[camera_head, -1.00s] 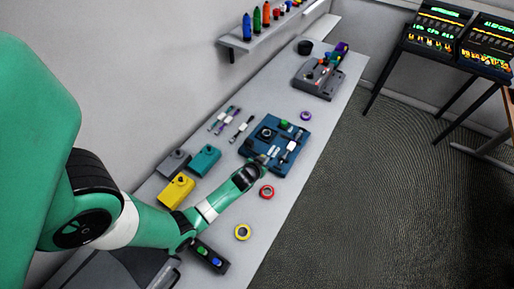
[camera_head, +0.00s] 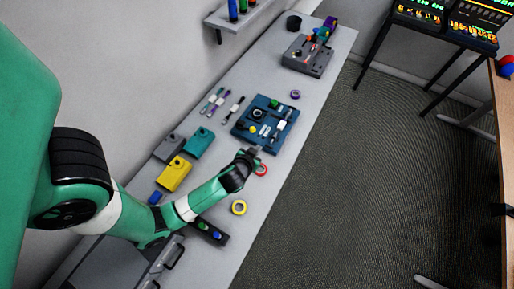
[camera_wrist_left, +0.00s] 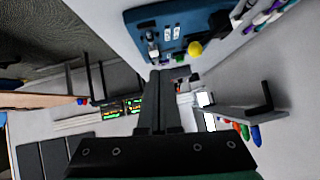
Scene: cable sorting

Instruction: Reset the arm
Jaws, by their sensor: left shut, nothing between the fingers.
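My left gripper (camera_head: 251,152) is shut and empty at the near edge of the blue board (camera_head: 240,134), beside the red tape ring (camera_head: 261,169). In the left wrist view its dark fingers (camera_wrist_left: 160,76) are together, and the blue board (camera_wrist_left: 182,14) with a yellow knob (camera_wrist_left: 195,48) is at the top. My left arm reaches in from the left over the bench. My right gripper is not in view.
Yellow (camera_head: 174,175), teal (camera_head: 199,143) and grey (camera_head: 168,148) boxes stand left of the gripper. A yellow tape ring (camera_head: 239,207) and a black switch strip (camera_head: 210,232) lie nearer. Open floor (camera_head: 340,210) is to the right.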

